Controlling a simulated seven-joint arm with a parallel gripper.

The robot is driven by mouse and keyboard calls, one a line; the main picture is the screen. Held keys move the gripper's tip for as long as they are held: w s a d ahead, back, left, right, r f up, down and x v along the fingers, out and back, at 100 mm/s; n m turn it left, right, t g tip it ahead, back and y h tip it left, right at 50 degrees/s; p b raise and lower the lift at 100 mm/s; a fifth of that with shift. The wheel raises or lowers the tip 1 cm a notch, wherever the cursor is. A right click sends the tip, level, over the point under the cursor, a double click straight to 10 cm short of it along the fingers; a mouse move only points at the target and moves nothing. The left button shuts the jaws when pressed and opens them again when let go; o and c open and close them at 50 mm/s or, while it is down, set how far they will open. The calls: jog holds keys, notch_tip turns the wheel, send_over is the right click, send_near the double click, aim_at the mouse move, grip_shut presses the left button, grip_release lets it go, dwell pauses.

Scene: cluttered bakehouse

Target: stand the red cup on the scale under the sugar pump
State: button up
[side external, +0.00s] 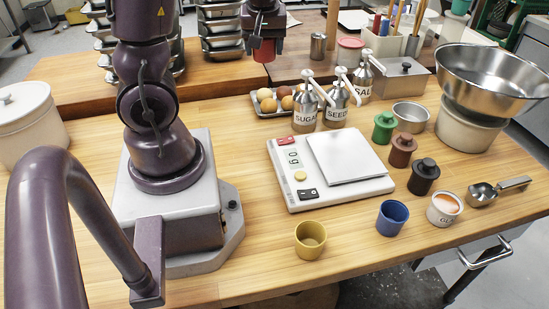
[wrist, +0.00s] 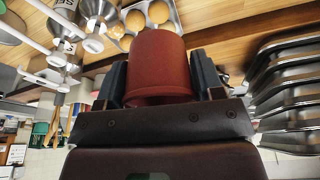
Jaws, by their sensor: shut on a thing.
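My gripper (side external: 264,36) is shut on the red cup (side external: 265,51) and holds it in the air above the back part of the table. In the wrist view the red cup (wrist: 158,62) sits between the two dark fingers (wrist: 160,82). The white scale (side external: 290,160) with its square plate (side external: 345,156) stands on the wooden table, to the front right of my gripper; the plate is bare. The sugar pump (side external: 306,110), a metal jar labelled SUGA with a white spout, stands just behind the scale. Its nozzle tip is hard to make out.
Seeds (side external: 338,103) and salt (side external: 362,82) pumps stand beside the sugar pump. A tray (side external: 259,107) of eggs lies left of them. Yellow (side external: 310,240) and blue (side external: 392,217) cups stand in front. Stacked tins (side external: 220,32) stand at the back. A large bowl (side external: 492,75) stands right.

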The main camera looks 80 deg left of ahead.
aim_at(267, 134)
notch_tip(267, 134, down, 23)
jog(key=shift+w+d+r, duration=0.1)
dwell(0.4)
jog(key=o, duration=1)
